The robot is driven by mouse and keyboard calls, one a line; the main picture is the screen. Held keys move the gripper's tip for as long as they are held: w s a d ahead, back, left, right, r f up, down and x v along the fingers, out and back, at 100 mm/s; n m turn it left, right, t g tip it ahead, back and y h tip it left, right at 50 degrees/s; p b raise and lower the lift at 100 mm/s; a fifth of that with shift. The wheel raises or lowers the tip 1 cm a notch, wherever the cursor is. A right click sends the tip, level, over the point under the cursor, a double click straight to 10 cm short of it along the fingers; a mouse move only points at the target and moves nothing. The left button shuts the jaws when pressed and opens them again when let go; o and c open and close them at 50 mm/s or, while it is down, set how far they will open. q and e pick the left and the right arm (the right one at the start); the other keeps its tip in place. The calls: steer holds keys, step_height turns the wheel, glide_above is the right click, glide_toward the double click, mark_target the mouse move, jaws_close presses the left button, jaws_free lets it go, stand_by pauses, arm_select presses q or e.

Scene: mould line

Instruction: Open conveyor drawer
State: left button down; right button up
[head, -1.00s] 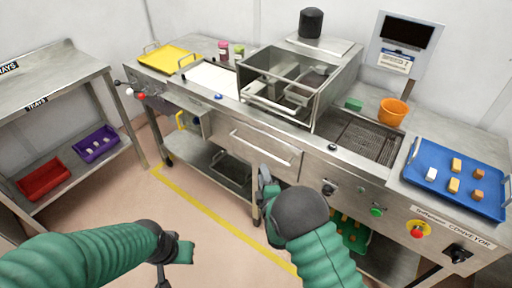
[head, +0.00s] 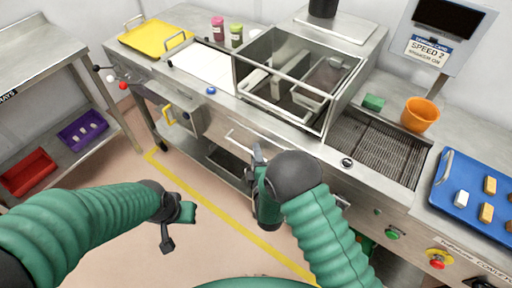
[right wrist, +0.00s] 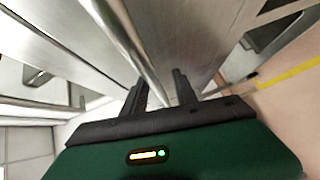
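The conveyor drawer (head: 233,143) is a steel front below the mesh belt and glass-walled box, and looks shut. My right arm hides much of it. Its long bar handle (head: 247,138) runs across the front and also shows in the right wrist view (right wrist: 122,45). My right gripper (head: 257,153) is at the handle. In the right wrist view its two dark fingers (right wrist: 162,85) stand apart, with the bar reaching between them; contact is unclear. My left gripper (head: 178,226) is open and empty over the floor, away from the line.
A blue tray (head: 449,178) with several small blocks lies at right, near an orange bucket (head: 420,115). Green (head: 393,234) and red (head: 437,264) buttons sit on the front panel. A tray shelf (head: 66,113) stands left. Floor (head: 205,247) before the line is clear.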

steer(key=shift+s+r, duration=0.2)
steer(key=shift+s, duration=0.05)
steer(key=shift+w+f, duration=0.1)
steer(key=shift+f, duration=0.05)
jaws_close()
steer(key=shift+f, duration=0.2)
stand_by(0.8)
